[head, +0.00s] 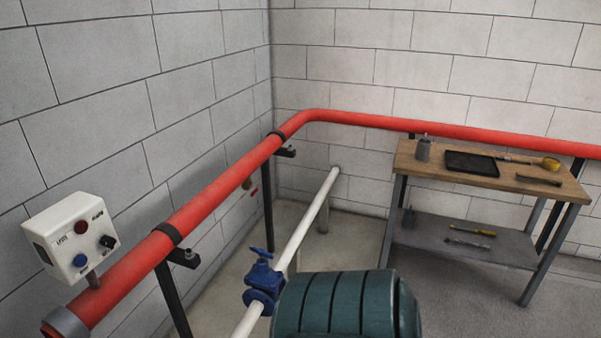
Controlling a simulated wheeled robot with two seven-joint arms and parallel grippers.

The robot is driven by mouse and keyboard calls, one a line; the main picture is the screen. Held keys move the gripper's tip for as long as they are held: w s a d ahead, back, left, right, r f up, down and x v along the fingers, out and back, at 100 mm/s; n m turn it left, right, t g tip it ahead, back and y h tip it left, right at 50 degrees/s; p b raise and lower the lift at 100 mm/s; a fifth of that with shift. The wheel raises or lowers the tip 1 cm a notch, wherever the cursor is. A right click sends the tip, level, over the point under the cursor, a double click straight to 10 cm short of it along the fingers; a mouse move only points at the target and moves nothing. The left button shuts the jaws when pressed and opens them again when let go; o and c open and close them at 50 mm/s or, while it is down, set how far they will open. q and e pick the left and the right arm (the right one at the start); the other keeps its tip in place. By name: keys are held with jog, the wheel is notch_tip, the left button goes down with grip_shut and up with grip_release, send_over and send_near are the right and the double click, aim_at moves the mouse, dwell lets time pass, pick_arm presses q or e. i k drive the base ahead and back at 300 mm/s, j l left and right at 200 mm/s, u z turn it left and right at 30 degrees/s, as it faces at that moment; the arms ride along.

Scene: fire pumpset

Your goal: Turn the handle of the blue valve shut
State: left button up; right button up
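The blue valve (263,284) sits on a white pipe (305,222) in the lower middle of the head view. Its blue handle (262,252) is on top of the valve body, on a short stem. The valve's right side is close to a dark green ribbed housing, which overlaps it slightly in the picture. Neither of my grippers shows in the head view, so nothing is seen touching the handle.
The green housing (345,305) fills the bottom middle. A red pipe (215,195) on black brackets runs along both walls. A white control box (70,238) stands at left. A workbench (425,163) with tools stands at right. Some floor is clear between housing and bench.

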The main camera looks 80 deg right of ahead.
aim_at(261, 253)
jog(key=z, duration=2.15)
jog(key=i+l+u, duration=0.1)
jog(key=i+l, duration=0.7)
jog(key=i, duration=0.2)
jog(key=i+l+u, duration=0.1)
jog(key=i+l, duration=0.75)
jog(key=k+j, duration=0.2)
jog(key=j, duration=0.15)
jog(key=k+j, duration=0.2)
jog(key=j, duration=0.15)
jog(key=k+j, duration=0.2)
jog(key=j, duration=0.1)
